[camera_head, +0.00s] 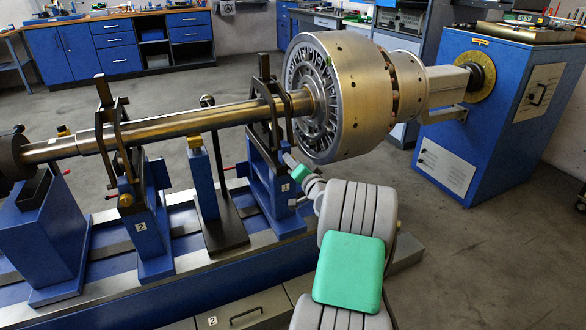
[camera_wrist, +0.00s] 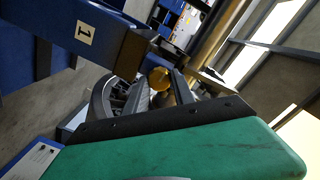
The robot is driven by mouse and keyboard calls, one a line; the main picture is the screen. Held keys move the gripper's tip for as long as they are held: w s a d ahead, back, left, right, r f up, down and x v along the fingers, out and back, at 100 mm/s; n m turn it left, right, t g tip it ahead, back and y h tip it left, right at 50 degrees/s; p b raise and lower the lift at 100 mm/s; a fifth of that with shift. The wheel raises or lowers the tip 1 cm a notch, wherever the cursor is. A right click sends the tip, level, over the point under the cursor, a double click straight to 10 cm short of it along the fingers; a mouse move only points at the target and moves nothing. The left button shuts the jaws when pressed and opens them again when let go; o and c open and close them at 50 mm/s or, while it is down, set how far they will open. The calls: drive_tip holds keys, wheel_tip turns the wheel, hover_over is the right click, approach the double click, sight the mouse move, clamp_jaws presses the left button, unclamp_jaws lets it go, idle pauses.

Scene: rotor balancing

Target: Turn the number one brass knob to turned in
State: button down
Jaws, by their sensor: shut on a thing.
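The number one brass knob (camera_wrist: 159,78) shows in the wrist view, on the side of the blue pedestal (camera_wrist: 70,28) labelled 1. My gripper (camera_wrist: 160,84) is at this knob, with a dark finger on either side of it, shut on it. In the head view my gripper (camera_head: 290,163) reaches the pedestal labelled 1 (camera_head: 284,200) from the lower right, below the large rotor disc. The knob is hidden there behind my gripper. How far the knob is turned in cannot be told.
The rotor (camera_head: 345,95) and its shaft (camera_head: 195,120) lie just above my gripper. A second pedestal (camera_head: 148,240), labelled 2, has its own brass knob (camera_head: 125,200). A blue drive cabinet (camera_head: 490,130) stands at the right. The floor at the lower right is clear.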

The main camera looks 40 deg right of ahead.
drive_tip(key=shift+n+b, duration=0.3)
drive_tip(key=shift+n, duration=0.2)
drive_tip(key=c, duration=1.1)
unclamp_jaws()
drive_tip(key=shift+o, duration=0.2)
drive_tip(key=p+v, duration=0.2)
drive_tip(key=v, duration=0.5)
drive_tip(key=shift+s+a, duration=0.2)
drive_tip(key=shift+s, duration=0.2)
